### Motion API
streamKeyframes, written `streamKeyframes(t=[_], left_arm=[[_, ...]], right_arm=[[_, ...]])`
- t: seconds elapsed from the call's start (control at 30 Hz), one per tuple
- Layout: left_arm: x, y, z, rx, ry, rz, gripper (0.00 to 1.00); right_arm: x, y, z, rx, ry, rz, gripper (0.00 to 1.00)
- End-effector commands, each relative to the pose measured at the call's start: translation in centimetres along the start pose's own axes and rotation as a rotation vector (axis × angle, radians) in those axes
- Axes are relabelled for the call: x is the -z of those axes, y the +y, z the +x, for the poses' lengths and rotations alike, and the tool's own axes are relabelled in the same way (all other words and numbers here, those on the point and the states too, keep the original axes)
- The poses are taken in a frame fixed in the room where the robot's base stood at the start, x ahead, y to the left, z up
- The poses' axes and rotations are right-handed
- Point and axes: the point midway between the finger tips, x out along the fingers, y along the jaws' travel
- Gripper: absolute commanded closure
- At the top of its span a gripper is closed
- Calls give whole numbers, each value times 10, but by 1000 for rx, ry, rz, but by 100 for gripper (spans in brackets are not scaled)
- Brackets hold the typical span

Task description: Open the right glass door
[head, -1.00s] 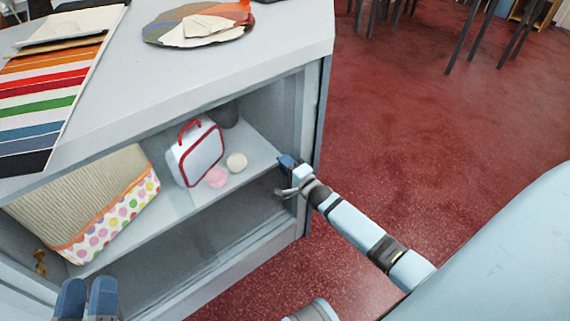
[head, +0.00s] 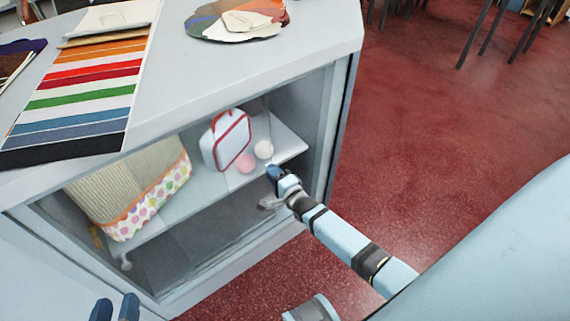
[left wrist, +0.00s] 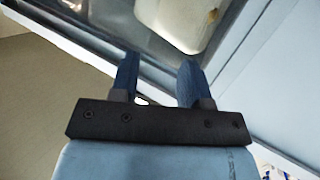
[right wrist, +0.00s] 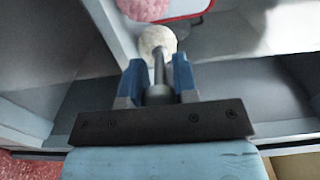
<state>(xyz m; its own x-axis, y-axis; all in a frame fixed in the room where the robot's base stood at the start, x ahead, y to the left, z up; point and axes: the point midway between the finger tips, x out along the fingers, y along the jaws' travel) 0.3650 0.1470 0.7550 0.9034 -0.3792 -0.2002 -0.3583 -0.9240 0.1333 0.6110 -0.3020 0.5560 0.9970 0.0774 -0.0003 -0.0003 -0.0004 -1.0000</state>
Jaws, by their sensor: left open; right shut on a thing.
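The right glass door (head: 232,218) covers part of the cabinet front, with dim shelves behind it. My right gripper (head: 280,175) is at the door's right part, a little left of the cabinet's right frame. It is shut on the door handle (right wrist: 158,70), a grey bar between its fingers in the right wrist view. A clear strip of shelf shows between the gripper and the right frame. My left gripper (head: 115,308) is open and empty, low at the left in front of the cabinet. In the left wrist view its fingers (left wrist: 160,72) stand apart before the glass.
Behind the glass are a white-red case (head: 226,140), a pink ball (head: 246,163), a cream ball (head: 264,149) and a woven basket (head: 120,185). Red floor (head: 440,130) is free at right.

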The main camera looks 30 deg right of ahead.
Motion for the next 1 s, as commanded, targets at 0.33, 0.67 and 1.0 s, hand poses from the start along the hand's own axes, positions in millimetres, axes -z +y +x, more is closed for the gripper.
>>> streamKeyframes(t=[0.33,0.67,1.0], left_arm=[[-27,-10,-7,35,-122,5,57],[-25,-10,-7,41,-121,-1,57],[-24,-10,-7,39,-119,4,57]], right_arm=[[-55,0,0,0,-1,2,100],[-61,0,0,0,-1,0,100],[-61,0,0,0,0,1,47]])
